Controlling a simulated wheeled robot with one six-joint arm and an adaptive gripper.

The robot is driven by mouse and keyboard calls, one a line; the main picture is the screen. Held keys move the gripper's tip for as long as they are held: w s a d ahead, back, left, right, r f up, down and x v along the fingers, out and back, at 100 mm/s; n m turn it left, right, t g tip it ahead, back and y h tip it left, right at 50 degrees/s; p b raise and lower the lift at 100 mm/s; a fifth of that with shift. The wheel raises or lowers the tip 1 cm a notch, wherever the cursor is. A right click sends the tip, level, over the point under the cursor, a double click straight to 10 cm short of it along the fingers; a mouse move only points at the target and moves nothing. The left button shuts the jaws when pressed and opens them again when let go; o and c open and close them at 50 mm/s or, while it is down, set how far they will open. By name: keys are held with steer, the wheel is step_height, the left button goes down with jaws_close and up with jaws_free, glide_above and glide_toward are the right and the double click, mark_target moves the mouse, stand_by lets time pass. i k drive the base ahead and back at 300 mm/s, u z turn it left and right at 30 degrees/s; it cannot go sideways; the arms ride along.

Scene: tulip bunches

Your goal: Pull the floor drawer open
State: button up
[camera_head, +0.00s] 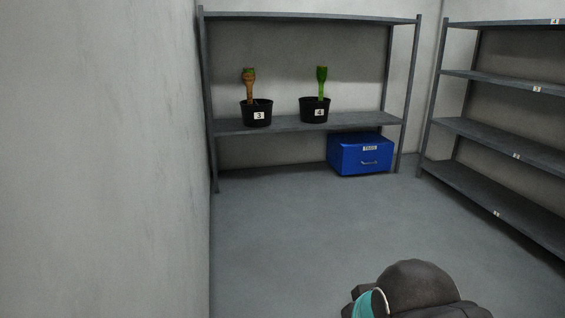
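The floor drawer is in a blue box (346,157) on the floor under the right end of the back shelf. Its front faces me and carries a small light label (370,148) and a metal handle (369,162). The drawer looks shut. Part of my own arm shows at the bottom right of the view, dark with a teal band, well apart from the box. My gripper is not in view.
The back rack's shelf (285,125) holds two black pots with plants, marked 3 (257,117) and 4 (314,112). An empty labelled rack (499,82) stands at right. A wall (100,160) closes the left. The grey floor (290,235) between is clear.

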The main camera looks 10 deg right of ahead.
mark_target(377, 157)
steer(key=z, duration=0.25)
steer(key=i, duration=1.9)
steer(key=z, duration=0.6)
steer(key=i, duration=3.1)
steer(key=z, duration=0.15)
